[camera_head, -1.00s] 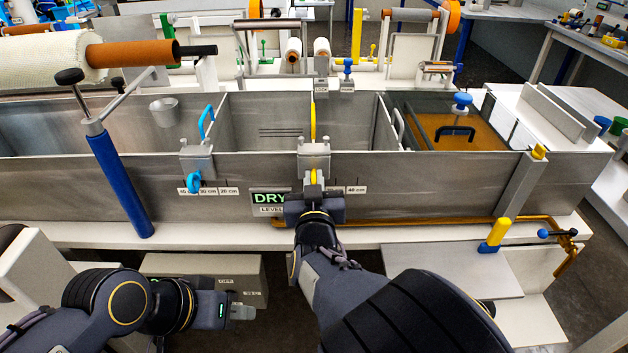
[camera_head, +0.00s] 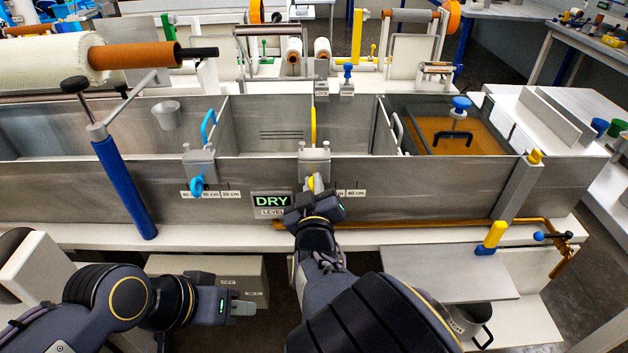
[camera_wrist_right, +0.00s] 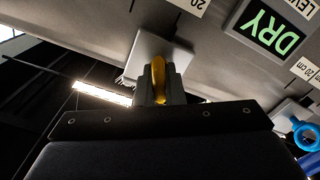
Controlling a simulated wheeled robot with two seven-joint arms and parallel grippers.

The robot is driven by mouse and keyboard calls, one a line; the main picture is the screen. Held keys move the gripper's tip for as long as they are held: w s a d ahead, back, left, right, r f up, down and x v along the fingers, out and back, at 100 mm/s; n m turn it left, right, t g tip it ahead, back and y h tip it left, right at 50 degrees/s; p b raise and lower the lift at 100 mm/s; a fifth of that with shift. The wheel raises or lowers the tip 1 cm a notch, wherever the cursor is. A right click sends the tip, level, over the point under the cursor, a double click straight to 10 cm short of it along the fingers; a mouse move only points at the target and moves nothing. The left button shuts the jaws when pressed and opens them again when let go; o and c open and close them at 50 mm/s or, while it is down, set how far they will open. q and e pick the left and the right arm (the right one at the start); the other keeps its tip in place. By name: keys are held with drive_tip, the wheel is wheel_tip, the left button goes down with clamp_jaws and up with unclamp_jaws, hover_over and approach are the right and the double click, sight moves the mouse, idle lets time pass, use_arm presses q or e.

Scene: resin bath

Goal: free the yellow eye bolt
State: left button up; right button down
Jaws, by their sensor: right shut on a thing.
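The yellow eye bolt (camera_head: 311,183) is on the front wall of the metal bath, below a grey bracket (camera_head: 314,160). In the right wrist view the yellow eye (camera_wrist_right: 158,76) sits between my fingers, in front of a grey block. My right gripper (camera_head: 314,192) is shut on it and hides part of it in the head view. The gripper is tilted, rolled about its axis. My left gripper (camera_head: 243,307) hangs low in front of the bench, away from the bolt; its finger gap is unclear.
A blue eye bolt (camera_head: 197,184) sits under a similar bracket to the left. A sign reading DRY (camera_head: 270,199) is left of my right gripper. A yellow handle (camera_head: 313,123) stands above the bracket. Amber resin (camera_head: 430,135) lies in the right compartment.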

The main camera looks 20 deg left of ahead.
drive_tip(key=n+p, duration=0.1)
drive_tip(key=n, duration=0.2)
drive_tip(key=shift+a+n, duration=0.1)
drive_tip(key=shift+n, duration=0.2)
drive_tip(key=shift+f+n+p, duration=0.1)
drive_tip(key=shift+n+p, duration=0.5)
drive_tip(key=shift+n, duration=0.9)
drive_tip(key=c, duration=1.5)
unclamp_jaws()
drive_tip(key=shift+c, duration=0.2)
drive_tip(key=shift+f, duration=0.1)
